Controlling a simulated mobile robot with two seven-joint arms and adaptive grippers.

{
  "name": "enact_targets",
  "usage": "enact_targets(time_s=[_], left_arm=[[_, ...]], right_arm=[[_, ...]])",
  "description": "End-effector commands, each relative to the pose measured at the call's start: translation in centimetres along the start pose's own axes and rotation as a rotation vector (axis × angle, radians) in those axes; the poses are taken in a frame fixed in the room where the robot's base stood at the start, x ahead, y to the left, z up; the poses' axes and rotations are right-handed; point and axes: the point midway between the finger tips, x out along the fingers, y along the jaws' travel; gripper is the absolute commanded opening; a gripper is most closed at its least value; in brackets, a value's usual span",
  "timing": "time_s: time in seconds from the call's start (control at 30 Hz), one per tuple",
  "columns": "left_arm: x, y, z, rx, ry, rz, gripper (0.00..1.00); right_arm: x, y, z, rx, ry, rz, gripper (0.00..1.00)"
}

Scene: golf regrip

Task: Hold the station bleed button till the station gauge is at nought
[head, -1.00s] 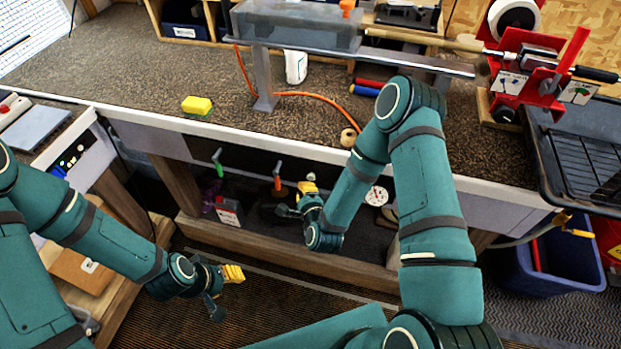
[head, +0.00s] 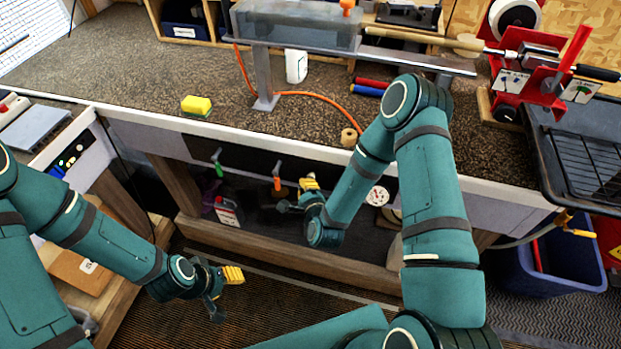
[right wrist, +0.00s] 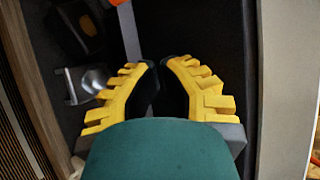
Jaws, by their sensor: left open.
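The station gauge (head: 377,195) is a round white dial with red marks on the dark panel under the bench. Its needle is too small to read. My right gripper (head: 297,197) reaches to this panel, left of the gauge. A small pale knob (head: 311,176), perhaps the bleed button, shows just behind its yellow finger; I cannot tell whether they touch. In the right wrist view, the gripper's yellow fingers (right wrist: 157,63) have their tips close together, with no object visible between them. My left gripper (head: 226,290) is open and empty above the floor, left of the right one.
Green-handled (head: 217,157) and orange-handled (head: 277,174) valves sit left of my right gripper. The bench edge overhangs the panel. A blue bin (head: 560,262) stands at the right. The floor around my left gripper is clear.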

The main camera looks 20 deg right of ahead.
Motion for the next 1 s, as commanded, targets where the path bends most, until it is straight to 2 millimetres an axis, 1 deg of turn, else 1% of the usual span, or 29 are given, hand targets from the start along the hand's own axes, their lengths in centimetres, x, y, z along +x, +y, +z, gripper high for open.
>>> enact_targets(time_s=[0.6,1.0], left_arm=[[0.26,-0.1,0.03,0.0,0.0,0.0,0.47],[0.24,-0.09,0.02,0.0,0.0,0.0,0.47]], right_arm=[[0.56,-0.3,-0.31,0.0,0.0,0.0,0.0],[0.56,-0.31,-0.33,0.0,0.001,0.0,0.0]])
